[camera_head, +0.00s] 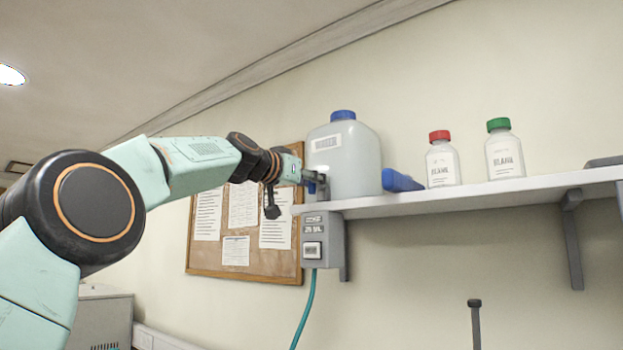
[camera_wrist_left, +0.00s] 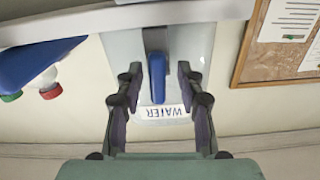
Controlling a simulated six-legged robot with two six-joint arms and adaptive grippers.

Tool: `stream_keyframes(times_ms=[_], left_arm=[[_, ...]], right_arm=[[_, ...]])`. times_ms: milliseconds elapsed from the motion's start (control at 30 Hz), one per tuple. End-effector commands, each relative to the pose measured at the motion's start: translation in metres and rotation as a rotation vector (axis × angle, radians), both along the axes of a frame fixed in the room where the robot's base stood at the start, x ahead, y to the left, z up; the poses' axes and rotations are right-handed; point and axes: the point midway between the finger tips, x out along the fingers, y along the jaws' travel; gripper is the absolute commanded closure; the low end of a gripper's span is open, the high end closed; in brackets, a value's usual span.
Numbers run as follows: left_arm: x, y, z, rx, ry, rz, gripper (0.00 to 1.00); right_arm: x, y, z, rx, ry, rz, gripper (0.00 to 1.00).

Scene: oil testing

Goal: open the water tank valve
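The water tank (camera_head: 352,158) is a pale translucent jug with a blue cap, standing at the left end of the shelf. In the left wrist view, which is upside down, the tank (camera_wrist_left: 188,42) carries a WATER label. Its valve shows there as a blue lever (camera_wrist_left: 157,80) on a grey spout. My left gripper (camera_wrist_left: 160,86) is open, with one finger on each side of the lever and a visible gap on both sides. In the head view my left gripper (camera_head: 312,181) is at the tank's front, where the valve is mostly hidden. My right gripper is not in view.
The white shelf (camera_head: 480,196) also holds a blue object (camera_head: 401,181), a red-capped bottle (camera_head: 442,162) and a green-capped bottle (camera_head: 505,153). A grey box (camera_head: 322,240) with a teal hose hangs below the shelf's left end. A cork board (camera_head: 246,268) is on the wall.

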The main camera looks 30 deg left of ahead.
Motion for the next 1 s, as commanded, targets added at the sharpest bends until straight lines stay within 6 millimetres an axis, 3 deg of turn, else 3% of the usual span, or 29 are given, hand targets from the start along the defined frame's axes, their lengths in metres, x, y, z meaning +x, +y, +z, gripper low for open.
stream_keyframes(times_ms=[167, 600, 1000], left_arm=[[-0.0002, -0.0002, -0.0001, 0.000, 0.000, 0.000, 0.64], [-0.0003, -0.0002, -0.0003, 0.000, 0.000, 0.000, 1.00], [-0.0001, 0.0004, 0.0003, -0.061, 0.007, -0.001, 1.00]], right_arm=[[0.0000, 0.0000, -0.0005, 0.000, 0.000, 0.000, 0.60], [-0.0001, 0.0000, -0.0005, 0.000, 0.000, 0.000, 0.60], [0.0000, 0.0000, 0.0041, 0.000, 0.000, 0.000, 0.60]])
